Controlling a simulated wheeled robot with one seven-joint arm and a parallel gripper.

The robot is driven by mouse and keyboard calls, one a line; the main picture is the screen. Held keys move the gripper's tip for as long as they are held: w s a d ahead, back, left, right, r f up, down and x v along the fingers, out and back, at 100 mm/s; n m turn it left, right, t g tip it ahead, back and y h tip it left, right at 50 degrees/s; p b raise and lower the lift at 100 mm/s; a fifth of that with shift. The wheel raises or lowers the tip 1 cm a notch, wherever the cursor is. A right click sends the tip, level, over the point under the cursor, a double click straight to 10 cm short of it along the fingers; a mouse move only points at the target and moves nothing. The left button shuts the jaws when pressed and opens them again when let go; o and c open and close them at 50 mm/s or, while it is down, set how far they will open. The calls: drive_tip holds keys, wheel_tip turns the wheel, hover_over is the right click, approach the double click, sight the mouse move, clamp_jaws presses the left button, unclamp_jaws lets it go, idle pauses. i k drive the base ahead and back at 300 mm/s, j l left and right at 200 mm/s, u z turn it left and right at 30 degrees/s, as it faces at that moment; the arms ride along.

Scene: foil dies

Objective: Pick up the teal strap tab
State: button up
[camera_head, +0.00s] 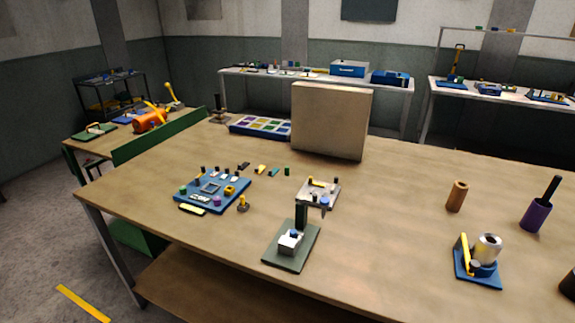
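A small teal piece (274,172), which looks like the strap tab, lies on the wooden table (400,215) behind the blue tray. A yellow piece (262,169) lies just left of it and an upright dark green piece (287,171) stands just right of it. The teal piece is too small to make out its exact shape. My gripper is not in view, and no part of my arm shows near the table.
A blue tray (208,207) of small parts sits front left of the teal piece. A dark green stand (285,258) and a grey plate (330,186) are nearer. A tall beige panel (330,120) rises behind. Free table lies right of centre.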

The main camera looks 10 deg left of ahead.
sight(272, 174)
drive_tip(key=i+j, duration=0.15)
drive_tip(key=j, duration=0.35)
drive_tip(key=i+j+z, duration=0.15)
drive_tip(key=j, duration=0.35)
drive_tip(key=i+j, duration=0.1)
drive_tip(key=j, duration=0.4)
drive_tip(key=i+j+z, duration=0.15)
drive_tip(key=j, duration=0.85)
drive_tip(key=i+j, duration=0.1)
drive_tip(key=j, duration=0.4)
drive_tip(key=i+j, duration=0.1)
drive_tip(key=j, duration=0.4)
drive_tip(key=z, duration=0.05)
